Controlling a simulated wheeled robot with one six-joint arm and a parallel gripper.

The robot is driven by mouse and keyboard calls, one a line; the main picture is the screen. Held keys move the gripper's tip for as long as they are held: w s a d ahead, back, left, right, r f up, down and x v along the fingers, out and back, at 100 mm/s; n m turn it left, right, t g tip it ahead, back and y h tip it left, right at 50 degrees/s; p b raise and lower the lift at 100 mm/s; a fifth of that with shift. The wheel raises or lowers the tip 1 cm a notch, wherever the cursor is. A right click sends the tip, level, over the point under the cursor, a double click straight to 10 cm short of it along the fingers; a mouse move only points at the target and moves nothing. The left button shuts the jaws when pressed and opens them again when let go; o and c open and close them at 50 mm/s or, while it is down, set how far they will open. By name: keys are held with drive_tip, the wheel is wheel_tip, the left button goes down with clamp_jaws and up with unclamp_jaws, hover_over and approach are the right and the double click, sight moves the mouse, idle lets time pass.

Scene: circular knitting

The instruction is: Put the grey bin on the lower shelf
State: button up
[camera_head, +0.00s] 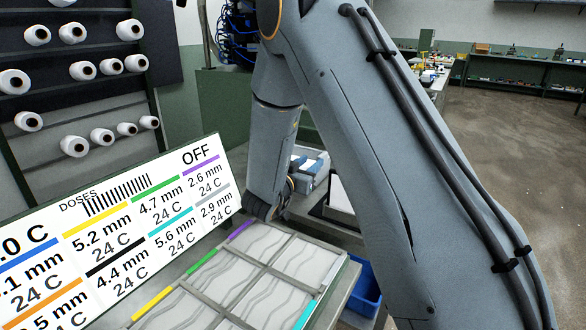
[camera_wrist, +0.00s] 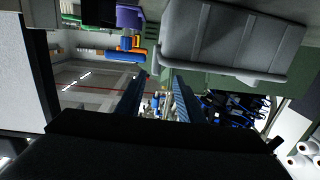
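A grey bin (camera_wrist: 222,36) with a thick rim shows large at the upper right of the wrist view, which looks turned over. My gripper (camera_wrist: 157,92) has its two dark fingers spread apart with a clear gap and nothing held between them. The bin lies beyond and to the right of the fingertips, apart from them. In the head view my arm covers the middle, and the fingers cannot be made out. I cannot tell which surface bears the grey bin, and no lower shelf can be clearly made out.
In the head view a sloped panel of labels (camera_head: 120,245) and a divided tray (camera_head: 250,270) stand near my arm. A blue bin (camera_head: 366,290) sits low beside the tray. A rack of white spools (camera_head: 80,70) is at left. Open floor (camera_head: 500,140) lies right.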

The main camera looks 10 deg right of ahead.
sight(323, 153)
drive_tip(key=shift+w+d+h, duration=0.25)
drive_tip(key=shift+d+h, duration=0.05)
drive_tip(key=shift+h, duration=0.3)
drive_tip(key=shift+p+x, duration=0.65)
drive_tip(key=shift+x, duration=3.05)
drive_tip(key=shift+s+d+f, duration=0.15)
drive_tip(key=shift+c, duration=0.4)
clamp_jaws()
